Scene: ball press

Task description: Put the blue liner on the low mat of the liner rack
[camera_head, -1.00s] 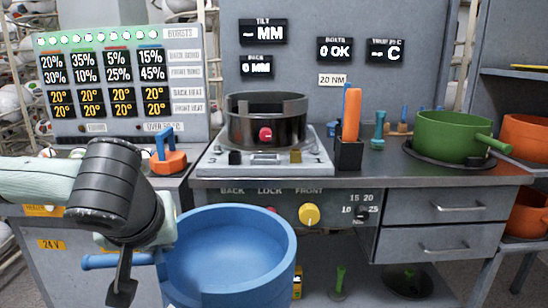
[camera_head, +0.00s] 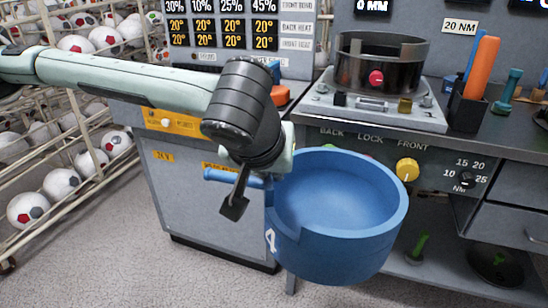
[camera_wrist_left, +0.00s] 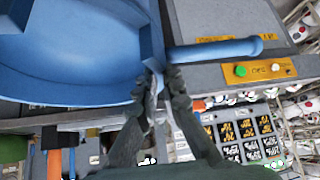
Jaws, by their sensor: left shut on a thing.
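The blue liner (camera_head: 338,225) is a round, open-topped tub with a side handle (camera_head: 235,178). It hangs upright in front of the bench, clear of the floor. My left gripper (camera_head: 252,182) is shut on the liner by its handle side; one dark finger shows below the handle. In the left wrist view, the fingers (camera_wrist_left: 160,82) close on the liner wall (camera_wrist_left: 70,55) beside the handle root. I cannot make out the liner rack or its low mat in the current views. My right gripper is not in view.
The bench with a yellow knob (camera_head: 407,169) stands just behind the liner. A dark metal ring press (camera_head: 380,75) and a tool holder (camera_head: 467,108) are on top. A ball rack (camera_head: 60,180) stands at the left. Grey floor (camera_head: 110,255) is open at the lower left.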

